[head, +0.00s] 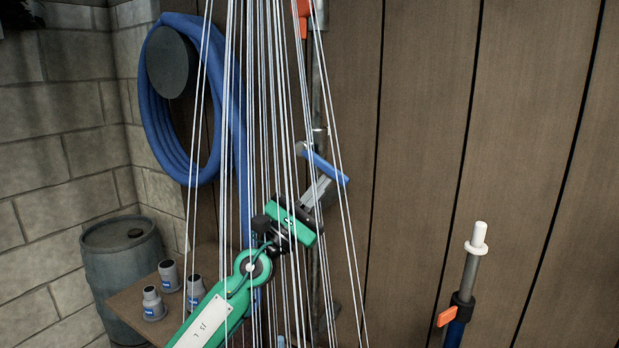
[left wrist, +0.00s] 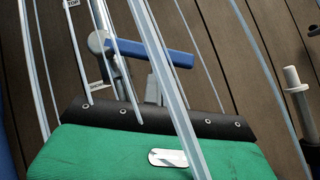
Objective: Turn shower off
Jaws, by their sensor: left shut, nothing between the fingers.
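White streaks of water (head: 270,100) fall across the head view and in front of my left arm. A blue lever (head: 327,168) sits on the grey vertical shower pipe (head: 318,90) against the wooden wall. In the left wrist view the blue lever (left wrist: 155,52) points right from a round grey valve (left wrist: 98,42). My left gripper (head: 318,188) is shut and empty, its fingertips close to the lever, just below it. The fingers (left wrist: 154,88) also show below the lever in the left wrist view; I cannot tell whether they touch it. My right gripper is out of view.
A coiled blue hose (head: 158,125) hangs at the upper left. A barrel (head: 123,265) and a wooden table (head: 130,297) with several grey fittings stand at lower left. An upright pole (head: 467,275) with an orange clamp is at right. Wall between pipe and pole is clear.

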